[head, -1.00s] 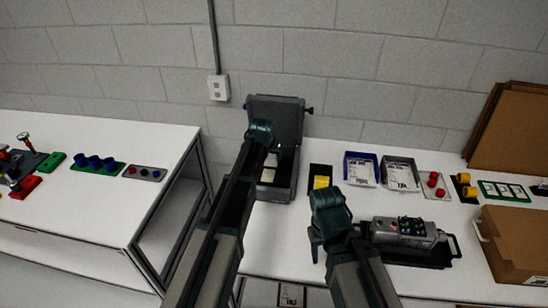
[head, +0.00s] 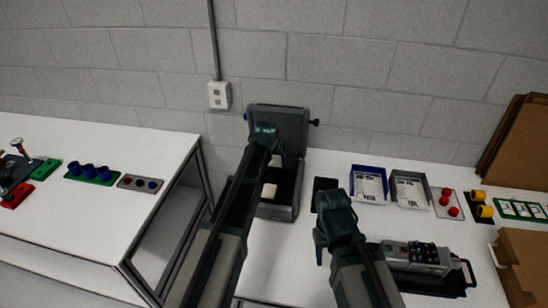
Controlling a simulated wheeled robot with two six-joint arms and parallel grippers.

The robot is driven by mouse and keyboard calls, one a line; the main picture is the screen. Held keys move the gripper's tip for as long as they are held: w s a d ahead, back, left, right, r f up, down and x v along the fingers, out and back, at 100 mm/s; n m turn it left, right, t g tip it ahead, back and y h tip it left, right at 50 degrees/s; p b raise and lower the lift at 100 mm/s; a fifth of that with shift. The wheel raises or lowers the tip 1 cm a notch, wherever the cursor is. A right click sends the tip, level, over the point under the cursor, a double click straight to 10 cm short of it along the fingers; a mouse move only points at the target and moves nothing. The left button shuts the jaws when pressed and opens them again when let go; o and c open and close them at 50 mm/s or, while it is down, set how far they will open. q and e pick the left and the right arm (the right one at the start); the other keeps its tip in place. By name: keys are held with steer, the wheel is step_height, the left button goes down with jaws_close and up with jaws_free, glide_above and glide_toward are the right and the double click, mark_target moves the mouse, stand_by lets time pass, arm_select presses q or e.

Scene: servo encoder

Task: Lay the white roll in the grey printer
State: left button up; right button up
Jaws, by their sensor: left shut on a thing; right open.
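The grey printer (head: 287,211) stands at the left end of the right-hand table, its lid (head: 290,122) raised toward the wall. My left gripper (head: 273,158) reaches over the printer's open body, in front of the lid. It is shut on a small whitish thing, likely the white roll (head: 277,161), mostly hidden behind my wrist. A cream block (head: 269,190) shows lower in the printer; I cannot tell what it is. My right gripper (head: 321,247) is open, to the right of the printer above the table, its fingers partly hidden.
Right of the printer are a dark plate (head: 324,184), a blue tray (head: 369,169), a grey tray (head: 409,178), and a grey device (head: 411,254) on a black base. A gap separates this table from the left table (head: 105,222). Cardboard (head: 520,145) leans on the wall.

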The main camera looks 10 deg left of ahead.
arm_select(q)
steer(key=shift+f+b, duration=4.9)
steer(key=shift+f, duration=0.25)
arm_select(e)
steer(key=shift+f, duration=5.2)
arm_select(q)
steer(key=o, duration=1.4)
arm_select(e)
steer(key=shift+r, duration=0.1)
arm_select(q)
steer(key=p+v, duration=1.2)
steer(key=v, duration=0.1)
steer(key=shift+s+r, duration=0.2)
steer(key=shift+r, duration=0.15)
arm_select(e)
step_height(320, 180, up, 12)
